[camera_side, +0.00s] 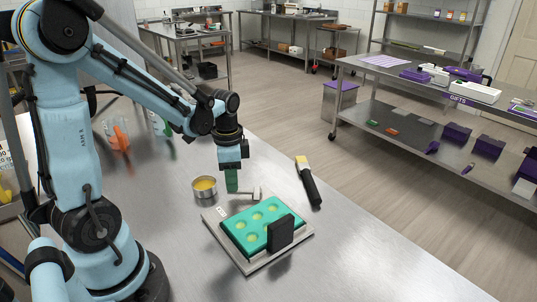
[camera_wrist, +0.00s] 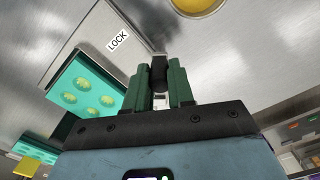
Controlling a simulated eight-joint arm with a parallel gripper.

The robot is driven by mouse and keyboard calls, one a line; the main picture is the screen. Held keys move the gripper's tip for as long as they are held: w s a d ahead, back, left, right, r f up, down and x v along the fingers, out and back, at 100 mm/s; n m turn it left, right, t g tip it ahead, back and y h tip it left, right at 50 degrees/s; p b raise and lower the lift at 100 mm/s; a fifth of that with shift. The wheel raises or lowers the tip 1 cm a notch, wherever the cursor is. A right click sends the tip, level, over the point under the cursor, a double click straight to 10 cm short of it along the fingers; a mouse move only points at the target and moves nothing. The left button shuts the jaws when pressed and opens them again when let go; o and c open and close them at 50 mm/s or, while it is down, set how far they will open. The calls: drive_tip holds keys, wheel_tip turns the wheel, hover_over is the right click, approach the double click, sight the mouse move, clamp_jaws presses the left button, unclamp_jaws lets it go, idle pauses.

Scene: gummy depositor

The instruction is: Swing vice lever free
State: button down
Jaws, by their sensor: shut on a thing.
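The vice is a light metal plate (camera_side: 246,266) on the steel table, with a teal mould (camera_side: 249,226) on it. A black jaw pad (camera_side: 281,233) stands against the mould's near right side. A pale metal lever (camera_side: 255,194) sticks out by the plate's far edge. My gripper (camera_side: 232,189) has green fingers pointing down at the lever's left end. In the wrist view, my gripper (camera_wrist: 158,90) is shut on the lever's dark handle (camera_wrist: 158,68), which shows between the fingertips. A LOCK label (camera_wrist: 118,41) is on the plate to the left. The gripped end is mostly hidden in the side view.
A metal cup with yellow contents (camera_side: 204,187) stands left of my gripper. A black-handled brush or spatula (camera_side: 309,183) lies to the right. Clear containers (camera_side: 118,143) with orange and green items stand behind the arm. The table's right front is clear.

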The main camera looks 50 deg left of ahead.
drive_tip(key=shift+w+a+m, duration=0.4)
drive_tip(key=shift+w+m, duration=0.05)
drive_tip(key=shift+m, duration=0.7)
drive_tip(key=shift+w+a+m, duration=0.4)
drive_tip(key=shift+w+m, duration=0.05)
drive_tip(key=shift+m, duration=0.7)
drive_tip(key=shift+w, duration=0.1)
drive_tip(key=c, duration=1)
unclamp_jaws()
drive_tip(key=shift+o, duration=0.2)
wheel_tip(320, 180, up, 12)
drive_tip(key=s+d+f+n+t, duration=0.1)
drive_tip(key=d+n+t, duration=0.2)
drive_tip(key=d+n, duration=0.2)
drive_tip(key=s+d+f+n+t, duration=0.2)
drive_tip(key=d+n+t, duration=0.2)
drive_tip(key=d, duration=0.3)
drive_tip(key=shift+d+n, duration=0.25)
drive_tip(key=shift+n, duration=0.35)
